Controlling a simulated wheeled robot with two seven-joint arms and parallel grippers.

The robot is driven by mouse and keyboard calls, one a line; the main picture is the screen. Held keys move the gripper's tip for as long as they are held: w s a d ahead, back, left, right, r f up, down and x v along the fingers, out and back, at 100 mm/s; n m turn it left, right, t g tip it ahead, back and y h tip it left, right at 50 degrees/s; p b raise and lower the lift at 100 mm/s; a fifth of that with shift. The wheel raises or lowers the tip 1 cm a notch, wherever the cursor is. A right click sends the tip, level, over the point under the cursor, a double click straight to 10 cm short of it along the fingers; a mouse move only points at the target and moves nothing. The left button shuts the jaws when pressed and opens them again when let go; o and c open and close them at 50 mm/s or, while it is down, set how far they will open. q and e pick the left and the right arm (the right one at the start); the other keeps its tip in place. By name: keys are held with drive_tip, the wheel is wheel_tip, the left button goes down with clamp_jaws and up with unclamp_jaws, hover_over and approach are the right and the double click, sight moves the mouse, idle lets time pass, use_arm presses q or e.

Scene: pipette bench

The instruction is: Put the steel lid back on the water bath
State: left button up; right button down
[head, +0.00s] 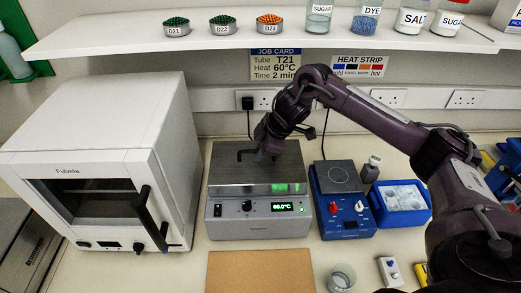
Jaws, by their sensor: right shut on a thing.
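The water bath (228,227) stands mid-bench, a grey box with a knob and a green display reading about 60.0°C. The steel lid (230,172) is over its top, looking level and roughly lined up with the body. I cannot tell whether it rests fully on the rim or sits slightly above it. My right gripper (264,153) comes down from above and is shut on the lid's dark handle (245,153); the fingers partly hide the handle. The bath's opening is hidden by the lid. My left gripper is not in view.
A white oven (100,130) stands left of the bath. A blue hotplate (343,220) is close on its right, then a blue tray (403,217). A brown board (261,272) and a glass beaker (342,277) are in front. A shelf (260,40) with jars runs above.

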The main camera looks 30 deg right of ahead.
sight(268, 162)
drive_tip(key=shift+f, duration=0.2)
drive_tip(key=c, duration=1.5)
unclamp_jaws()
drive_tip(key=shift+r, duration=0.4)
drive_tip(key=b+v, duration=0.1)
drive_tip(key=v, duration=0.4)
drive_tip(key=p+v, duration=0.1)
drive_tip(key=v, duration=0.6)
drive_tip(key=shift+p, duration=0.3)
